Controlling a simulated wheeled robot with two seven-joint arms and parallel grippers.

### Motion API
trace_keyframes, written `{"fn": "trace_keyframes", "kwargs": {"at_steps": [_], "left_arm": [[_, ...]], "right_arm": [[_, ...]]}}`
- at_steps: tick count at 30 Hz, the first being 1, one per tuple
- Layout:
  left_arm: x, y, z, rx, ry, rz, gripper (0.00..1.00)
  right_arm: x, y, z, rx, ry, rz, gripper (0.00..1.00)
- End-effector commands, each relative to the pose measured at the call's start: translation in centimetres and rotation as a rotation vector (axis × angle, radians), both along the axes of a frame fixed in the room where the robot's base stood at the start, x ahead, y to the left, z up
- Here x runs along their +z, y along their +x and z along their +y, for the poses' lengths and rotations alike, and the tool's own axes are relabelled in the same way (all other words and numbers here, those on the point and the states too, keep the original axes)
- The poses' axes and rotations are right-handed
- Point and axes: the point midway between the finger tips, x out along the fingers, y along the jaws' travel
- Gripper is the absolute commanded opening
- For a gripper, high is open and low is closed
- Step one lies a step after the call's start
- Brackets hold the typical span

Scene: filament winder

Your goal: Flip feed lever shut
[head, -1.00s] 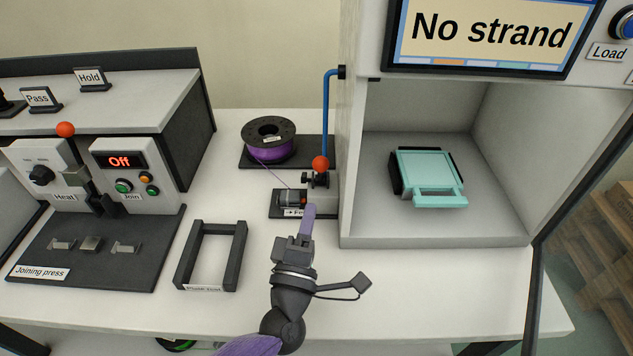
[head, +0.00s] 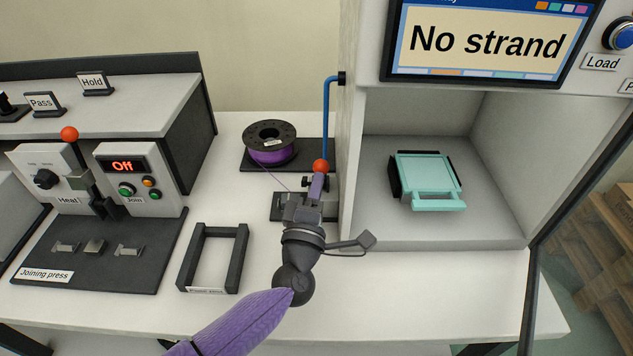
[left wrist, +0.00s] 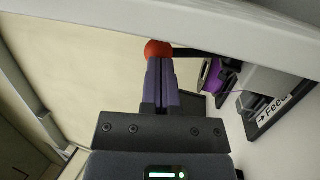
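The feed lever's red ball knob (head: 320,166) stands at the feed unit, beside the foot of the blue tube. My left gripper (head: 317,185) is right in front of it, its purple fingers pointing at the knob. In the left wrist view the fingers (left wrist: 161,80) lie together, and the red knob (left wrist: 157,48) shows just beyond their tips. I cannot tell whether they touch it. The gripper and fingers hide most of the feed unit (head: 283,206) and the lever's lower part. The Feed label (left wrist: 272,106) shows at the right of the wrist view. My right gripper is out of view.
A purple filament spool (head: 270,143) sits behind the feed unit. The winder cabinet wall (head: 347,150) rises close to the right of the lever. A dark open frame (head: 240,260) and the joining press (head: 95,250) are to the left. A teal piece (head: 428,180) lies inside the cabinet.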

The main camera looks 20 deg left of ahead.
Motion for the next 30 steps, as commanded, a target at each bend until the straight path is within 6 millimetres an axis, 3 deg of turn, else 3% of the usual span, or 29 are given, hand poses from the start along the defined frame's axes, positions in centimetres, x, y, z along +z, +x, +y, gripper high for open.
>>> {"fn": "trace_keyframes", "kwargs": {"at_steps": [1, 6, 13, 18, 30], "left_arm": [[1.2, 0.2, 0.1, 0.002, -0.007, 0.019, 0.0], [2.6, 1.1, 0.3, 0.002, -0.039, 0.127, 0.0], [3.3, 2.6, 0.7, 0.001, -0.085, 0.282, 0.0], [3.1, 3.5, 1.0, 0.0, -0.1, 0.351, 0.0], [3.2, 4.5, 1.3, 0.0, -0.099, 0.348, 0.0]], "right_arm": [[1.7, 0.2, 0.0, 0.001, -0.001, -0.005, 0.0], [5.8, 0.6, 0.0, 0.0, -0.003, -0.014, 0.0], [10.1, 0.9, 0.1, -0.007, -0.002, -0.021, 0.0], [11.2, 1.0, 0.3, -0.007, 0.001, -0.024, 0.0], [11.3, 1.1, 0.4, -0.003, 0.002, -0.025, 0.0]]}}
